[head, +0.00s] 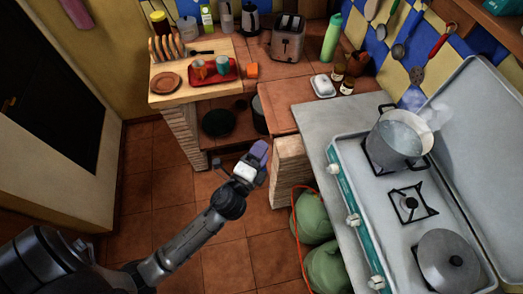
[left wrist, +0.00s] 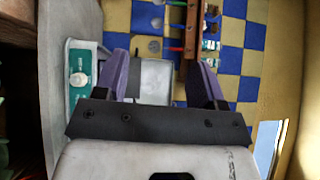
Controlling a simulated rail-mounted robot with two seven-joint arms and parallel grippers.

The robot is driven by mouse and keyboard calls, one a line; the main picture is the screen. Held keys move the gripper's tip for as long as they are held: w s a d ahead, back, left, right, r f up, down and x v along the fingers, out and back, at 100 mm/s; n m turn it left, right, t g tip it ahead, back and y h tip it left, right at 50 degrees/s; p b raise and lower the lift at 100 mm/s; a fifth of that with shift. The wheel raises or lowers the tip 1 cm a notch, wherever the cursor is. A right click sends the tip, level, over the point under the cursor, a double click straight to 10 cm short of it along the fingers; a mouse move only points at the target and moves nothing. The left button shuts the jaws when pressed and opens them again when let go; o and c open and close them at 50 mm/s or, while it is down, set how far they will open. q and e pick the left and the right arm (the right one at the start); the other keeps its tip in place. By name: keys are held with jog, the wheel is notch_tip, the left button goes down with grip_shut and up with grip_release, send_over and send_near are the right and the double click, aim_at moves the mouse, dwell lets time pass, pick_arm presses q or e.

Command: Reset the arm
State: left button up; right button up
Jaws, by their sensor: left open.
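My left arm reaches in from the lower left of the head view. Its gripper (head: 259,153) hangs over the tiled floor, in front of the brick counter and to the left of the stove. In the left wrist view the two purple fingers of the left gripper (left wrist: 160,80) stand wide apart with nothing between them. The fingers touch nothing that I can make out. My right gripper does not show in either view.
A red tray (head: 222,78) lies on the wooden board (head: 190,95). The floor (head: 150,165) at left is clear.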

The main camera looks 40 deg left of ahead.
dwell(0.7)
pick_arm(q)
jog(key=s+a+f+n+g+y, duration=0.45)
jog(key=f+n+g, duration=0.2)
jog(key=n, duration=0.55)
jog(key=s+d+f+n+g+h, duration=0.2)
jog(key=s+d+g+h, duration=0.15)
jog(key=s, duration=0.55)
jog(key=s+d+f+n+g+h, duration=0.1)
jog(key=s+d+f+g+h, duration=0.3)
jog(key=s, duration=0.6)
notch_tip(320, 180, up, 21)
jog(key=a+g+p, duration=0.1)
jog(key=a+p, duration=0.1)
jog(key=p, duration=1.7)
jog(key=shift+w+r+y, duration=0.15)
jog(key=shift+r+y, duration=0.05)
jog(key=shift+y, duration=0.2)
